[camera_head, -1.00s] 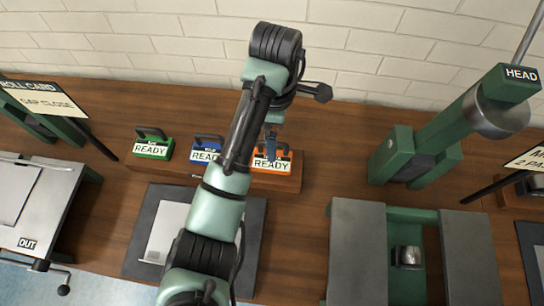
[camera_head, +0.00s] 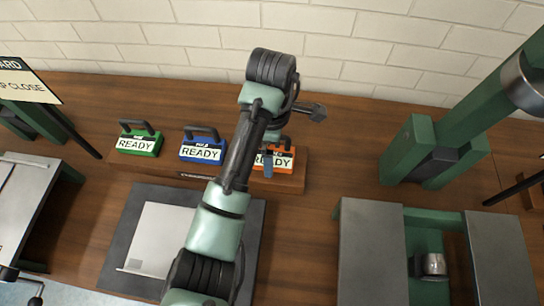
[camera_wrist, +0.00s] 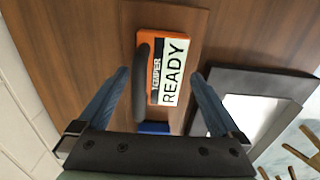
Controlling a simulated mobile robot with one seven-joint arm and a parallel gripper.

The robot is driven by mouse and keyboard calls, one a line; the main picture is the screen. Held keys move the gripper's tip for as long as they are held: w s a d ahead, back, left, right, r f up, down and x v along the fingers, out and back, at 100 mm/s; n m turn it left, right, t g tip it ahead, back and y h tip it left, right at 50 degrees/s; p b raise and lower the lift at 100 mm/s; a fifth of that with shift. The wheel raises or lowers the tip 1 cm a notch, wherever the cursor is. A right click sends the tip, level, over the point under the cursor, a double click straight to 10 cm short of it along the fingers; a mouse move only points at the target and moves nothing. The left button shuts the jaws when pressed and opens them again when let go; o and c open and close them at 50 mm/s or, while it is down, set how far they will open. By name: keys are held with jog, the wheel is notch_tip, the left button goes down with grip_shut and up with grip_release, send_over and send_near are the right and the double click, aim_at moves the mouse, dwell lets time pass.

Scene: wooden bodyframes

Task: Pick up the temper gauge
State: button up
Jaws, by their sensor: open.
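The temper gauge is an orange block (camera_wrist: 151,62) with a dark handle and a white label reading "TEMPER" and "READY". It sits at the right end of a wooden rack (camera_head: 226,183), and it also shows in the head view (camera_head: 290,180), partly hidden behind my arm. My gripper (camera_wrist: 158,75) is open. In the wrist view its two blue fingers stand apart on either side of the gauge and its handle, with nothing held. In the head view my gripper (camera_head: 268,160) is mostly hidden by the arm.
A blue gauge (camera_head: 201,148) and a green gauge (camera_head: 139,141) stand left on the same rack. A dark mat with a white sheet (camera_head: 163,240) lies in front. A green and grey machine (camera_head: 436,150) stands to the right. A brick wall is behind.

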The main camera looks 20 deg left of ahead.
jog(key=shift+f, duration=0.8)
jog(key=c, duration=1.4)
jog(key=shift+c, duration=0.8)
jog(key=shift+r, duration=0.15)
